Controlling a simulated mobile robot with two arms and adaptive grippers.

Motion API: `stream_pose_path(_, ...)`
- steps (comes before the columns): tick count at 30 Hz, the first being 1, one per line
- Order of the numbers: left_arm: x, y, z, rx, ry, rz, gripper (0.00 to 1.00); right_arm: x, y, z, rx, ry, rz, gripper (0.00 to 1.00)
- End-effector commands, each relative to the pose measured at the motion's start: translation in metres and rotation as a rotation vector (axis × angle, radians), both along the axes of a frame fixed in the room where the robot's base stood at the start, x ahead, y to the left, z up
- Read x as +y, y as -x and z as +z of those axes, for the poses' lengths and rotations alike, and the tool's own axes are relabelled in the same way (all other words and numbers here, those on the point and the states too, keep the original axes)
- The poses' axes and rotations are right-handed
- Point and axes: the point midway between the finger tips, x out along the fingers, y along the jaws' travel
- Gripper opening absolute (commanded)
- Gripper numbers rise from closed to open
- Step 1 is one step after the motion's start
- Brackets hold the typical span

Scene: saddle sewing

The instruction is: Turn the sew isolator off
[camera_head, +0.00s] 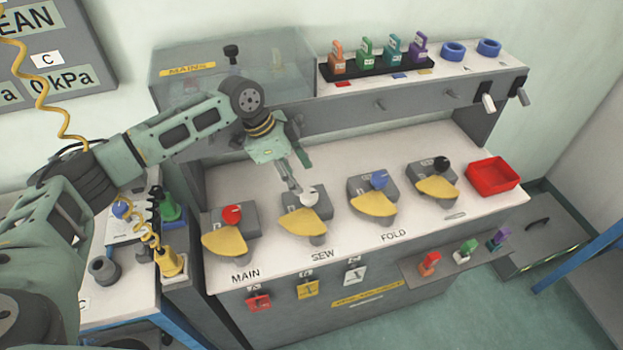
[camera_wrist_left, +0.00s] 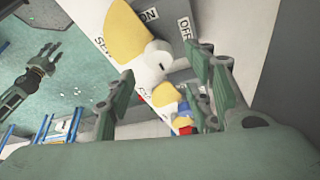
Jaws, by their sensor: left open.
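The sew isolator is a grey box with a yellow plate (camera_head: 305,222) and a white knob (camera_head: 311,196), behind the SEW label (camera_head: 322,255). My left gripper (camera_head: 297,176) is open, just above and behind the knob, and appears not to touch it. In the left wrist view the white knob (camera_wrist_left: 151,62) lies between the fingers of my left gripper (camera_wrist_left: 165,85), beyond their tips. ON and OFF labels show beside it; I cannot tell which one the knob points at. My right gripper (camera_wrist_left: 42,65) shows far off at the left, its fingers apparently spread.
A red tray (camera_head: 493,176) is at the right. A shelf with coloured padlocks (camera_head: 366,52) and blue rings (camera_head: 453,51) rises behind. A clear MAIN box (camera_head: 180,85) stands behind my left arm.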

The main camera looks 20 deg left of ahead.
Motion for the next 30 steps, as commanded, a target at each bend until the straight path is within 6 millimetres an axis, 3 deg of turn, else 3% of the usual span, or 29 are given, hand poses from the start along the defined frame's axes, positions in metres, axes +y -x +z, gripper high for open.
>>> stream_pose_path(7, -0.015, -0.004, -0.032, 0.003, 0.002, 0.001, 0.48, -0.002, 0.05, 0.008, 0.072, 0.005, 0.001, 0.4)
stream_pose_path(11, -0.021, -0.007, -0.051, 0.003, 0.0, 0.001, 0.48, -0.002, 0.066, 0.011, 0.095, 0.007, 0.003, 0.4)
stream_pose_path(14, -0.024, -0.008, -0.061, 0.002, 0.0, 0.001, 0.48, -0.002, 0.062, 0.013, 0.088, 0.005, 0.003, 0.4)
stream_pose_path(22, -0.027, -0.009, -0.068, -0.001, 0.0, 0.001, 0.48, 0.002, 0.023, 0.016, 0.029, -0.002, 0.003, 0.4)
stream_pose_path(25, -0.027, -0.009, -0.068, -0.001, 0.0, 0.001, 0.48, 0.003, 0.022, 0.016, 0.028, -0.004, 0.003, 0.4)
stream_pose_path(30, -0.027, -0.009, -0.068, -0.001, 0.0, 0.001, 0.34, 0.004, 0.031, 0.015, 0.044, -0.004, 0.002, 0.4)
